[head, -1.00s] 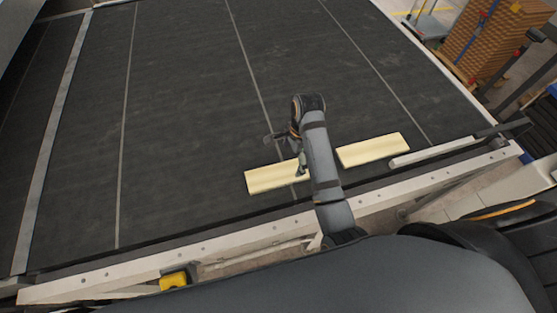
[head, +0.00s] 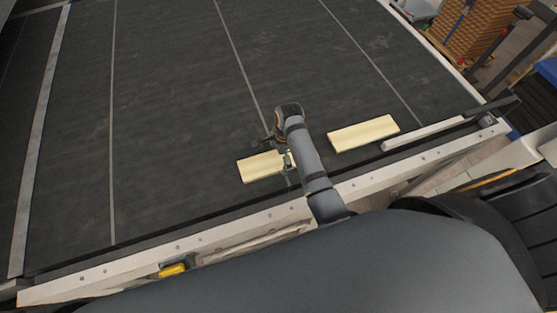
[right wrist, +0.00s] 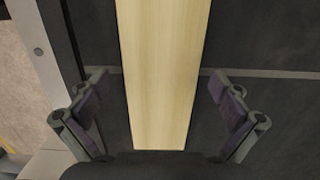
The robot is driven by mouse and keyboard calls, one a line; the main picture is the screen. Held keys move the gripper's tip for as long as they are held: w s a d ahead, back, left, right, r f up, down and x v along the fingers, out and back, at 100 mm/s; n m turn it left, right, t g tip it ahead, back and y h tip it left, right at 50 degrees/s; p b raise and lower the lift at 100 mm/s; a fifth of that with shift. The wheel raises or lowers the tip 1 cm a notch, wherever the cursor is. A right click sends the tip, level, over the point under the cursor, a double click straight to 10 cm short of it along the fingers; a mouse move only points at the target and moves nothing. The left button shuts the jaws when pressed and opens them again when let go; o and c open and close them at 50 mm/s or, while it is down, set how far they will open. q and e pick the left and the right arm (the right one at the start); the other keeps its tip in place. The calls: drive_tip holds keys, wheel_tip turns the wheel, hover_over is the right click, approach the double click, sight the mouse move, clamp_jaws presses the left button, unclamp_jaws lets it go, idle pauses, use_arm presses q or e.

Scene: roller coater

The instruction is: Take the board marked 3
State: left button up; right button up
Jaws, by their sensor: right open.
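Two pale wooden boards lie flat on the dark belt. One board (head: 255,169) is at the left, and the other board (head: 362,134) is to its right. No number can be read on either. My right gripper (head: 287,160) is over the right end of the left board, and my arm covers part of that area. In the right wrist view a pale board (right wrist: 162,70) runs lengthwise between the two fingers of my open gripper (right wrist: 157,88), with a gap on each side. My left gripper is not in view.
The dark belt (head: 170,100) has thin pale lines and wide free room beyond the boards. A pale metal rail (head: 225,228) runs along its near edge. A light bar (head: 425,133) lies right of the boards. Stacked brown boards (head: 470,35) stand at the back right.

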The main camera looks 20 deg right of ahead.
drive_tip(key=shift+w+f, duration=0.1)
drive_tip(key=shift+f, duration=0.25)
drive_tip(key=c, duration=1.1)
drive_tip(key=shift+c, duration=1)
drive_tip(key=shift+w+r, duration=0.1)
drive_tip(key=shift+r, duration=0.05)
